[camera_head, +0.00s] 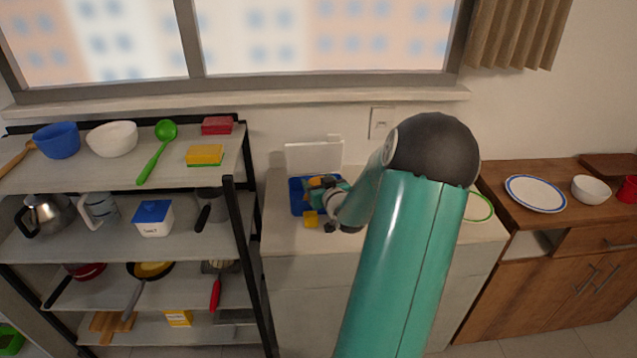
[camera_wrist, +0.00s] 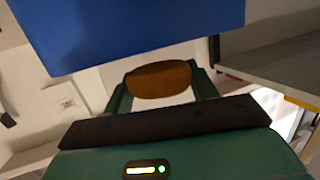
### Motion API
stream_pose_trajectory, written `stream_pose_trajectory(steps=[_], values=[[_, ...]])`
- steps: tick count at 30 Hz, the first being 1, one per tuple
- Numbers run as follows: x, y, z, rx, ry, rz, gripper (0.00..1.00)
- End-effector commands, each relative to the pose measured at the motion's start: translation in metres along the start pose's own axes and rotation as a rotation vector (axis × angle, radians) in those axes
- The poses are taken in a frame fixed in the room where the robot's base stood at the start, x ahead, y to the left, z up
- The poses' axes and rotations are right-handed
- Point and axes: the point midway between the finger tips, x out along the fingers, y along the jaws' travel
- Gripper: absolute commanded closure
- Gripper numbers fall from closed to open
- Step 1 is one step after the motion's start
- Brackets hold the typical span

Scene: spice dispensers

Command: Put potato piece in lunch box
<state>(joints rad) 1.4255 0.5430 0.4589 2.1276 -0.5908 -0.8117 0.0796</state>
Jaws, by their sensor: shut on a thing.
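In the wrist view my gripper (camera_wrist: 161,84) is shut on a brown, rounded potato piece (camera_wrist: 158,79), held between its two green fingers. The blue lunch box (camera_wrist: 130,25) fills the top of that view, close to the held piece. In the head view the lunch box (camera_head: 295,196) stands on the white counter with its white lid (camera_head: 314,156) raised behind it. My gripper (camera_head: 325,190) is at the box there, and partly hides its inside. I cannot tell from these views whether the piece is inside the walls or above them.
A yellow block (camera_head: 311,219) sits at the front of the lunch box. A green-rimmed plate (camera_head: 480,207) is on the counter behind my arm. A shelf rack (camera_head: 245,230) with dishes stands left. A wooden cabinet (camera_head: 560,232) with a plate and bowl stands right.

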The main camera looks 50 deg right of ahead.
Motion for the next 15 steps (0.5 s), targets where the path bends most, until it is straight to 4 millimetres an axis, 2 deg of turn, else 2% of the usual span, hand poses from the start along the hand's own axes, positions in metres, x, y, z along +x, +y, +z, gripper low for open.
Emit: stream_pose_trajectory(steps=[15], values=[[0.0020,-0.0006,0.0091,0.001,0.000,-0.001,0.65]])
